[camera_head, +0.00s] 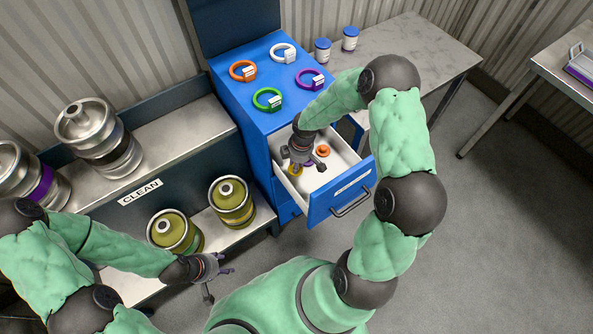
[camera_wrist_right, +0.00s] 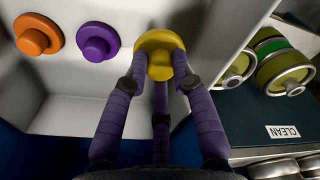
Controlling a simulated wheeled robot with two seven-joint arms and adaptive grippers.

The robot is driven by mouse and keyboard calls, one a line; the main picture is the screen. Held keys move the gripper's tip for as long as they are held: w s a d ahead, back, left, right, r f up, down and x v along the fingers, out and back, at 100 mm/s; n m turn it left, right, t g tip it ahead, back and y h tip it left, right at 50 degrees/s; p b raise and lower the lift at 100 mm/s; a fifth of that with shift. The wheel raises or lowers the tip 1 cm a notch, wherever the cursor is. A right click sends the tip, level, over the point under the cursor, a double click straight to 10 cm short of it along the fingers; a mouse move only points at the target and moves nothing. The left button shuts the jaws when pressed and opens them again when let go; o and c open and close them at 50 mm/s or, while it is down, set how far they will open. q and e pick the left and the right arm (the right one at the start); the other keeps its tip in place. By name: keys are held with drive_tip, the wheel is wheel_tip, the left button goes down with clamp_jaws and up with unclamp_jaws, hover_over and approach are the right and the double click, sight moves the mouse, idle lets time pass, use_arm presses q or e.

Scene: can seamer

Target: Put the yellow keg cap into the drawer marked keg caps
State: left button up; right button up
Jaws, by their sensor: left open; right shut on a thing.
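The yellow keg cap (camera_wrist_right: 158,42) is between the fingers of my right gripper (camera_wrist_right: 163,75), which is shut on it. In the head view the yellow cap (camera_head: 295,170) shows below my right gripper (camera_head: 308,160), inside the open drawer (camera_head: 343,204) of the blue cabinet. The drawer's label is too small to read. An orange cap (camera_head: 322,151) lies in the drawer. A purple cap (camera_wrist_right: 98,41) lies beside the yellow one in the wrist view. I cannot tell whether the yellow cap touches the drawer floor. My left gripper (camera_head: 212,279) is open and empty at lower left.
The blue cabinet top (camera_head: 250,58) holds orange, white, purple and green rings. Olive kegs (camera_head: 232,203) stand on a low shelf, and steel kegs (camera_head: 98,140) on the shelf marked CLEAN. A grey table (camera_head: 410,50) stands at the back. Floor at right is clear.

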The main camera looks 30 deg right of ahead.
sight(300, 169)
wheel_tip(300, 169, down, 4)
drive_tip(key=shift+f+b, duration=0.25)
drive_tip(key=shift+b, duration=0.5)
drive_tip(key=shift+r, duration=0.1)
drive_tip(key=o, duration=0.9)
drive_tip(key=shift+o, duration=0.2)
drive_tip(key=r+p, duration=0.1)
drive_tip(key=r, duration=0.2)
drive_tip(key=r+p, duration=0.2)
drive_tip(key=r, duration=0.2)
drive_tip(key=d+r+p, duration=0.1)
drive_tip(key=r, duration=0.2)
drive_tip(key=shift+s+r, duration=0.3)
drive_tip(key=shift+s, duration=0.1)
drive_tip(key=shift+s+r+p, duration=0.1)
drive_tip(key=shift+r+p, duration=0.25)
drive_tip(key=shift+r, duration=0.35)
